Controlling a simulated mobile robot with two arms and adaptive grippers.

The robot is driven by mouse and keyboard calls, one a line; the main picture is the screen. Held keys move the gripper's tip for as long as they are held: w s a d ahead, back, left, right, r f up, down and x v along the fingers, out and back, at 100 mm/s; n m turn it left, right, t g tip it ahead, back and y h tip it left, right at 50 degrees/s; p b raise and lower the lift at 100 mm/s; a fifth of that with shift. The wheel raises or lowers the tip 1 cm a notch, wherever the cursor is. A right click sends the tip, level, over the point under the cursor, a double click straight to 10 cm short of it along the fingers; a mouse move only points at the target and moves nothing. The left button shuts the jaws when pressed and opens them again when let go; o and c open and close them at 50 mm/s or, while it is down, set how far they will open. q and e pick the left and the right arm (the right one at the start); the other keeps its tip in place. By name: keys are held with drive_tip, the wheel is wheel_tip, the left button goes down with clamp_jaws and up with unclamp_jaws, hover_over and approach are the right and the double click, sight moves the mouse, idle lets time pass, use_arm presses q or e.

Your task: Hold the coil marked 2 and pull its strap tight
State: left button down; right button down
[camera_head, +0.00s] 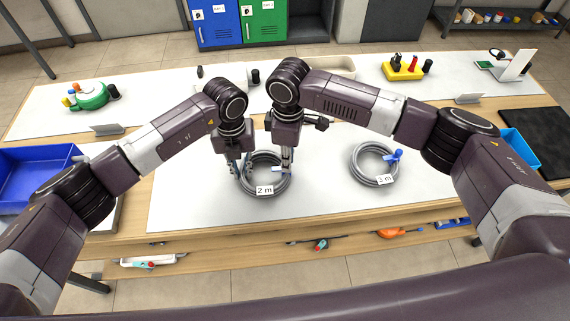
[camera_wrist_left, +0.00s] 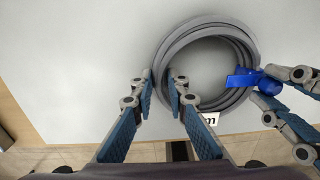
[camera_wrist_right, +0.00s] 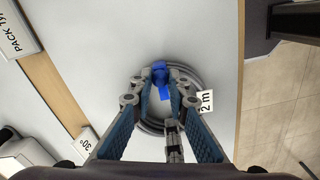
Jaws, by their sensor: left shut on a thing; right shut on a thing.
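The grey coil marked 2 m (camera_head: 282,187) lies flat on the white mat in the middle of the bench; it also shows in the left wrist view (camera_wrist_left: 200,27). My left gripper (camera_head: 240,172) is shut on the coil's left side, with the ring's wall between its fingers (camera_wrist_left: 163,80). The coil's blue strap (camera_wrist_left: 243,80) sits on its right side and also shows in the right wrist view (camera_wrist_right: 160,76). My right gripper (camera_head: 287,167) points down over that side and is shut on the strap. The fingers partly hide the strap.
A second grey coil marked 3 m (camera_head: 370,165) with a blue strap lies to the right. A blue bin (camera_head: 35,170) stands at the left and a blue tray (camera_head: 519,150) at the right. The mat in front of the coils is clear.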

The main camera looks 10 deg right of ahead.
drive_tip(key=shift+d, duration=1.6)
drive_tip(key=c, duration=1.8)
unclamp_jaws()
drive_tip(key=shift+a, duration=0.1)
wheel_tip(320, 180, up, 12)
